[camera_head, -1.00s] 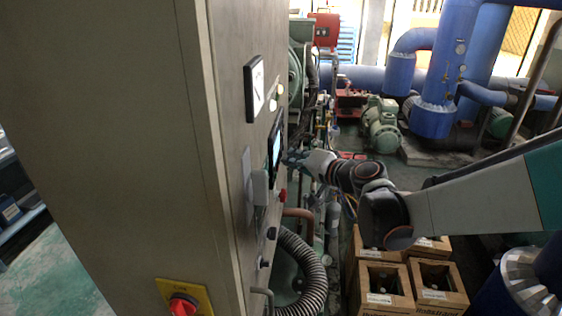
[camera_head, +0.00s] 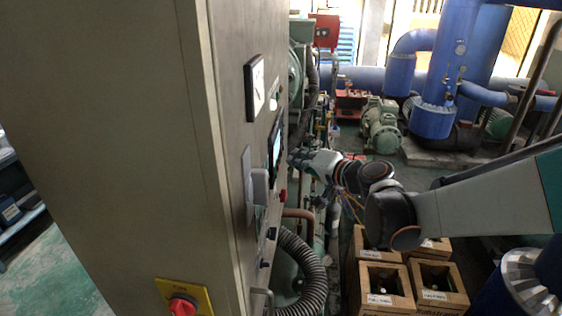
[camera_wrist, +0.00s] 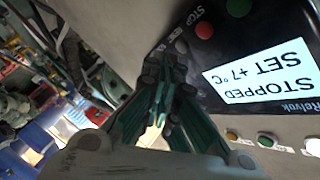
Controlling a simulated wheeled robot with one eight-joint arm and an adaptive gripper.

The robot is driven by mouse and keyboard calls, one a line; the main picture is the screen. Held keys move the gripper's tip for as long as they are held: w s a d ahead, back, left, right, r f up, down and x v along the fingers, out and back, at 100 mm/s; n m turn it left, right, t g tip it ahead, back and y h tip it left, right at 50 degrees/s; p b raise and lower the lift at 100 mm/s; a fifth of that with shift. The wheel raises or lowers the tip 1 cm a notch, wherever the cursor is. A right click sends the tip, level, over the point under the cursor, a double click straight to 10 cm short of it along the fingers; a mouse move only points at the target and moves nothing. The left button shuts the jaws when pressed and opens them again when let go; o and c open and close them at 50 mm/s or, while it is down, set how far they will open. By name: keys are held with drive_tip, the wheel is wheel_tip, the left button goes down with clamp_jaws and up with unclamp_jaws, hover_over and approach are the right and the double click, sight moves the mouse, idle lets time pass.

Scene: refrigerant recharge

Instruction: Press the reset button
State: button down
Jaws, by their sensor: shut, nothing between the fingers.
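The control panel (camera_wrist: 285,25) is dark, with a lit screen (camera_wrist: 262,72) reading "STOPPED SET +7°C", upside down in the wrist view. It has a red button (camera_wrist: 204,30) with a "STOP" label, a green button (camera_wrist: 238,8) and a small grey button (camera_wrist: 181,46) whose label I cannot read. My gripper (camera_wrist: 165,88) is shut and empty, its tips close to the panel's edge near the grey button. I cannot tell whether they touch it. In the head view my gripper (camera_head: 292,158) is just right of the panel screen (camera_head: 276,148).
The cabinet (camera_head: 130,150) fills the left, with a gauge (camera_head: 254,86) and a red rotary switch (camera_head: 183,305). Indicator lamps (camera_wrist: 231,136) sit beside the panel. A ribbed hose (camera_head: 308,275) and boxes (camera_head: 384,288) stand below my arm. Pipes and pumps are behind.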

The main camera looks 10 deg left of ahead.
drive_tip(key=d, duration=0.5)
idle(0.4)
drive_tip(key=shift+s, duration=0.1)
idle(0.3)
drive_tip(key=s+d+f+n+g+h+b, duration=0.1)
drive_tip(key=s+d+f+h+b, duration=0.2)
drive_tip(key=s, duration=0.7)
drive_tip(key=s+d+f+n+g+h+b, duration=0.1)
drive_tip(key=s+d+f+h+b, duration=0.3)
drive_tip(key=s+d+f+b, duration=0.4)
drive_tip(key=s+d+f+g+h+b, duration=0.2)
drive_tip(key=s+d+f+b, duration=0.3)
drive_tip(key=s+f, duration=0.5)
drive_tip(key=s+d+h, duration=0.1)
drive_tip(key=s, duration=0.2)
drive_tip(key=shift+d+n+h, duration=0.2)
drive_tip(key=shift+n+h, duration=0.1)
drive_tip(key=shift+n, duration=0.1)
drive_tip(key=shift+a, duration=0.15)
